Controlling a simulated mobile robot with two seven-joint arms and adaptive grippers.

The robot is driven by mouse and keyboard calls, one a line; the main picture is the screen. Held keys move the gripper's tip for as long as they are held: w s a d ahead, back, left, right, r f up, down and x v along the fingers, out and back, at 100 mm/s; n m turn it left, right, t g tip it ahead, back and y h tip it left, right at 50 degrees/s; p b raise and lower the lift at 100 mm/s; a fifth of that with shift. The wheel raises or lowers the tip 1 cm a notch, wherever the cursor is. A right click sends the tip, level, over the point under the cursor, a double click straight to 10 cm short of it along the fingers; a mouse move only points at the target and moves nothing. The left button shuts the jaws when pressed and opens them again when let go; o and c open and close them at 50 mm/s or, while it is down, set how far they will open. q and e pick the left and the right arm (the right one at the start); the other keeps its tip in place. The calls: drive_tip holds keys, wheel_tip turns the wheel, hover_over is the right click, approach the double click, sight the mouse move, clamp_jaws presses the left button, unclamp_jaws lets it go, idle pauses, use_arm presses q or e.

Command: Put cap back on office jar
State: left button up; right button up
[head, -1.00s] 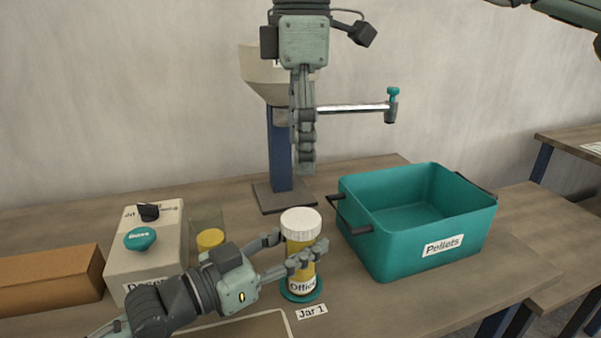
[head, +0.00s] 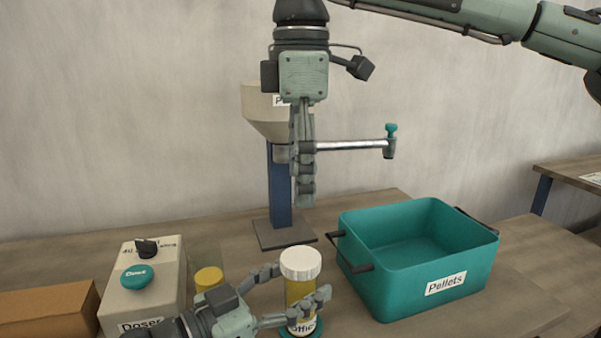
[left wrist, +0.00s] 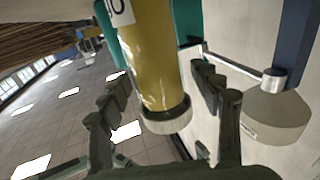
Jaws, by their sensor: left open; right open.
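The office jar (head: 298,291) is a yellow bottle with a partly visible "Office" label. It stands upright on a teal disc (head: 303,334) at the table's front. The white cap (head: 300,263) sits on its top. My left gripper (head: 302,284) is open, with one finger on each side of the jar below the cap. In the left wrist view the jar (left wrist: 150,55) and cap (left wrist: 167,118) appear inverted between the spread fingers. I cannot tell whether a finger touches the jar. My right gripper (head: 303,198) hangs pointing down above and behind the jar, seen edge-on, open and holding nothing visible.
A teal Pellets bin (head: 384,293) with dark handles stands right of the jar. A doser box (head: 152,292) with a teal button and a small yellow container (head: 209,279) are left. A funnel hopper (head: 262,115) on a blue post (head: 279,180) stands behind, its metal tube reaching right.

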use_arm(q)
drive_tip(key=v, duration=1.1)
drive_tip(key=shift+s+a, duration=0.25)
